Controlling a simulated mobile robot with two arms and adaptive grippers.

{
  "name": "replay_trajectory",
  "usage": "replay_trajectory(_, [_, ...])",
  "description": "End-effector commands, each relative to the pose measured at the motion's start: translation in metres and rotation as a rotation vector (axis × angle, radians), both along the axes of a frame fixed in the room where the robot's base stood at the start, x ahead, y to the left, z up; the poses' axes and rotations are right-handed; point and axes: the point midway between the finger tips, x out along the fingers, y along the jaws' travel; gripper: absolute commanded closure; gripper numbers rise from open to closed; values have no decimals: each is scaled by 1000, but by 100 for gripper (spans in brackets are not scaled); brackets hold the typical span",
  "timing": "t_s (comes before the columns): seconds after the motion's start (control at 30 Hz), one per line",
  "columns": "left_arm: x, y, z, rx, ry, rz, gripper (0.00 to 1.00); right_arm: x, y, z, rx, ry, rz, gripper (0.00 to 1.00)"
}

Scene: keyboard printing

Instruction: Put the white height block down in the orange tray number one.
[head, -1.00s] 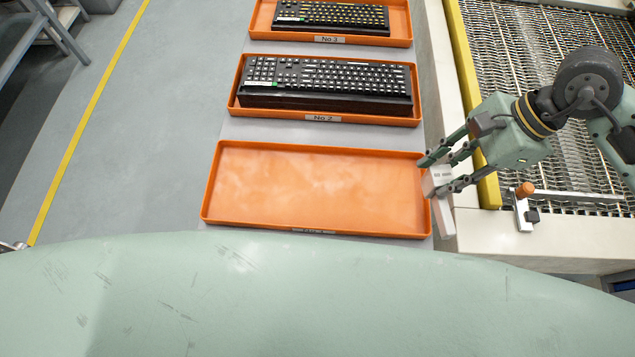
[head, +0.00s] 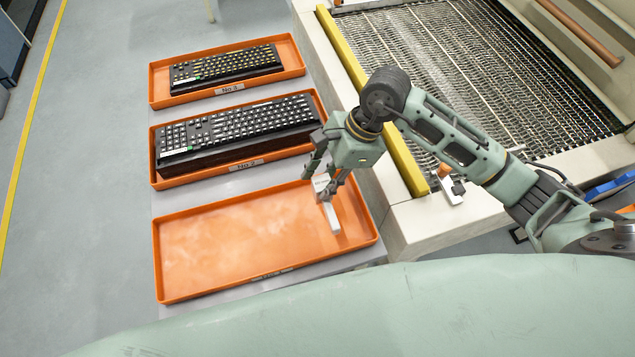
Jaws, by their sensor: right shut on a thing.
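The white height block (head: 331,217) is held upright in my right gripper (head: 326,188), whose fingers are shut on its upper part. The block and gripper are over the right end of the nearest orange tray (head: 200,291). The block's lower end appears close to the tray floor, but I cannot tell whether it touches. The tray is otherwise empty; its front label is too small to read clearly. My left gripper is not in view.
Tray No 2 (head: 165,184) and tray No 3 (head: 157,101) lie behind, each with a black keyboard, (head: 235,130) and (head: 225,66). A machine with a wire mesh belt (head: 450,50) and yellow edge rail (head: 398,155) stands on the right. Open floor is left.

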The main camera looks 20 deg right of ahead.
Motion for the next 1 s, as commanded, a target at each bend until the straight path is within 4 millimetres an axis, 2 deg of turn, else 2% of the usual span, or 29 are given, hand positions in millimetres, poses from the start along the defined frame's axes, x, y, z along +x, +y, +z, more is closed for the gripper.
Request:
replay_trajectory(0.17, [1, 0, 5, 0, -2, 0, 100, 9, 13, -9, 1, -1, 0, 100])
replay_trajectory(0.5, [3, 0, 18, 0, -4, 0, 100, 9, 13, -48, -1, 0, -1, 100])
replay_trajectory(0.87, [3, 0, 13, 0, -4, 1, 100, 10, 12, -54, -2, -2, -1, 100])
replay_trajectory(0.9, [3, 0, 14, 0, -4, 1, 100, 10, 12, -53, -2, -2, 0, 68])
replay_trajectory(1.0, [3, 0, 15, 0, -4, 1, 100, 10, 12, -52, -1, -2, -1, 59])
